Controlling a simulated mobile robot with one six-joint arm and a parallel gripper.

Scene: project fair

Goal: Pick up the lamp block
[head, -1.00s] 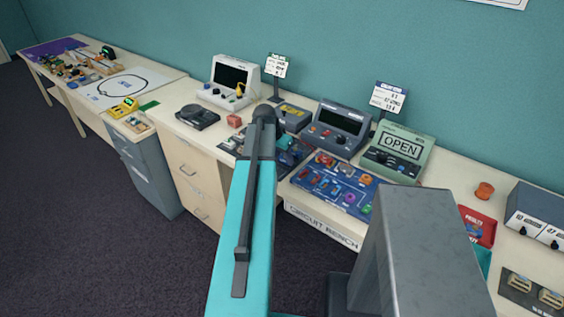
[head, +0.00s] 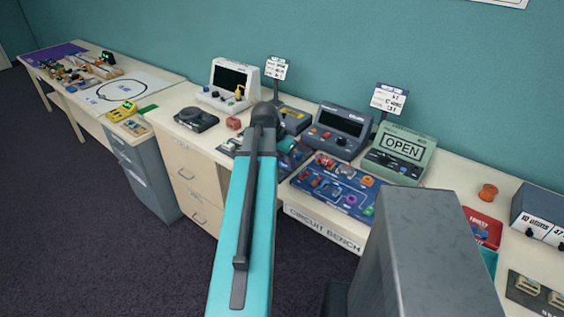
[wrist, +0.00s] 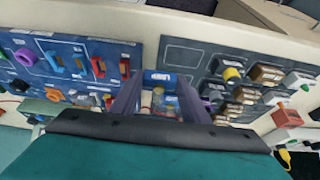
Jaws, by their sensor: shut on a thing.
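In the wrist view my gripper (wrist: 158,88) has its two grey-purple fingers shut on the lamp block (wrist: 165,77). The lamp block is blue with a white label and a clear bulb-like part between the fingers. The block shows between the fingers over the gap between two boards; whether it touches the bench is hard to tell. In the head view my own arm hides the gripper and the block.
The blue circuit board (head: 333,197) carries several coloured parts; it fills the left of the wrist view (wrist: 40,62). A dark tray (wrist: 180,52) with several blocks lies to the right there. Behind stand a grey meter (head: 341,130) and a green OPEN device (head: 400,152).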

